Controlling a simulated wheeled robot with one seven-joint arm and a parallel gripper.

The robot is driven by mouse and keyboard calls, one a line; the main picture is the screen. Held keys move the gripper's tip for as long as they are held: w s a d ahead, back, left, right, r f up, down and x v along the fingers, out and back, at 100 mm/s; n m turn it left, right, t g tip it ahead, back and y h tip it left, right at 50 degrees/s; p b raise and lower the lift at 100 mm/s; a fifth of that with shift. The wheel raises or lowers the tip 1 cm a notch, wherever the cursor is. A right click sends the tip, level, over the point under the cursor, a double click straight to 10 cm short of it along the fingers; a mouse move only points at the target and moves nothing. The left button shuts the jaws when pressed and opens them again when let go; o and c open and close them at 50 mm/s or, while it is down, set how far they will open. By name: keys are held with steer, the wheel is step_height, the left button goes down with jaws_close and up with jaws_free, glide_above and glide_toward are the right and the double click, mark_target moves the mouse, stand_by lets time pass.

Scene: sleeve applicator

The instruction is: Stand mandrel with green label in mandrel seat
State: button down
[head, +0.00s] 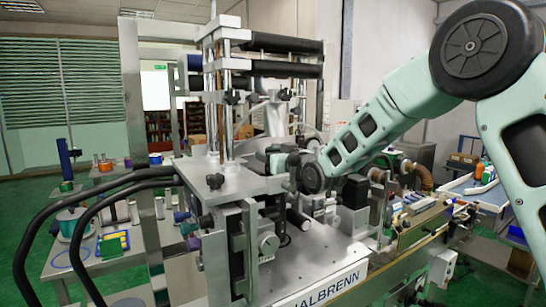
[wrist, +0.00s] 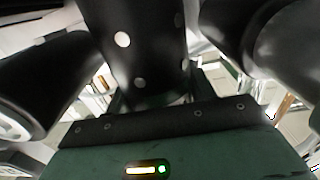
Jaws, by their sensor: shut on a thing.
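My gripper (head: 270,156) reaches in from the right among the machine's posts, below its black rollers. In the wrist view a dark cylinder with light round spots (wrist: 146,48), seemingly a mandrel, rises right in front of my gripper (wrist: 150,102). The gripper is shut on it; the fingers are mostly hidden behind the dark front edge of the gripper body. No green label shows on the visible side of the cylinder. In the head view I cannot make out the held cylinder clearly. I cannot pick out the mandrel seat in either view.
The steel machine plate (head: 205,172) and its upright posts (head: 228,110) crowd around my gripper. Black rollers (head: 285,43) hang above. In the wrist view dark rounded parts stand close on the left (wrist: 45,85) and right (wrist: 240,35). A side table (head: 75,268) stands at left.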

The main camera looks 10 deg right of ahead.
stand_by(0.3)
steer(key=shift+c, duration=2.2)
jaws_free()
steer(key=shift+f, duration=0.15)
steer(key=shift+s, duration=0.1)
steer(key=b+v, duration=0.7)
steer(key=v, duration=2)
steer(key=shift+b, duration=0.4)
steer(key=shift+s, duration=0.1)
